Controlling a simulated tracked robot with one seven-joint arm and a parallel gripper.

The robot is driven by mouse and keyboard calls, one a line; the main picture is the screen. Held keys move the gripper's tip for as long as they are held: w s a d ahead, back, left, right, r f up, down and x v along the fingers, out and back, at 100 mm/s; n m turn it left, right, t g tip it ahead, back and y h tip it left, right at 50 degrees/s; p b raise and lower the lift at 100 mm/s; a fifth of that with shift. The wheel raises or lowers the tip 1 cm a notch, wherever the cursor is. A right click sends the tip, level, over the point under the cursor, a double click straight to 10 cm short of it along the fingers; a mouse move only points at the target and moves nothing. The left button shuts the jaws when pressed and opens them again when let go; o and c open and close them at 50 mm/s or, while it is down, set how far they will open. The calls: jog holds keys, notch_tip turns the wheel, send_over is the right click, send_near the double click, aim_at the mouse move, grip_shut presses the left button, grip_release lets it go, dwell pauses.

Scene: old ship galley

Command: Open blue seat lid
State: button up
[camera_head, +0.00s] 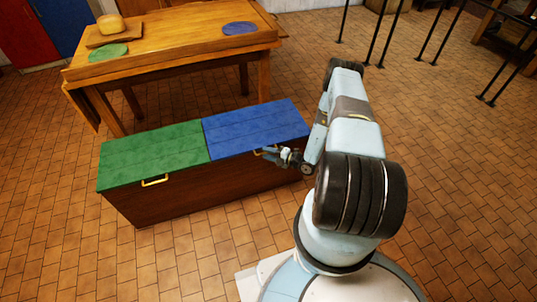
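The blue seat lid (254,124) is the right half of the top of a low wooden bench chest (215,190). It lies flat and looks shut. A small brass handle (257,153) shows at its front edge, partly hidden by my gripper. My gripper (270,152) is at the front edge of the blue lid, beside or at the handle. It is too small here to tell whether its fingers are open or shut, or whether they touch the handle. The green lid (152,153) on the left half also lies flat, with its own brass handle (155,181).
A wooden table (180,48) stands close behind the chest, with a board and cheese-like block (110,27), a green mat (108,52) and a blue mat (239,28). Black metal posts (380,35) stand at the upper right. The tiled floor in front is clear.

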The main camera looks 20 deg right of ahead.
grip_shut()
dwell(0.3)
dwell(0.3)
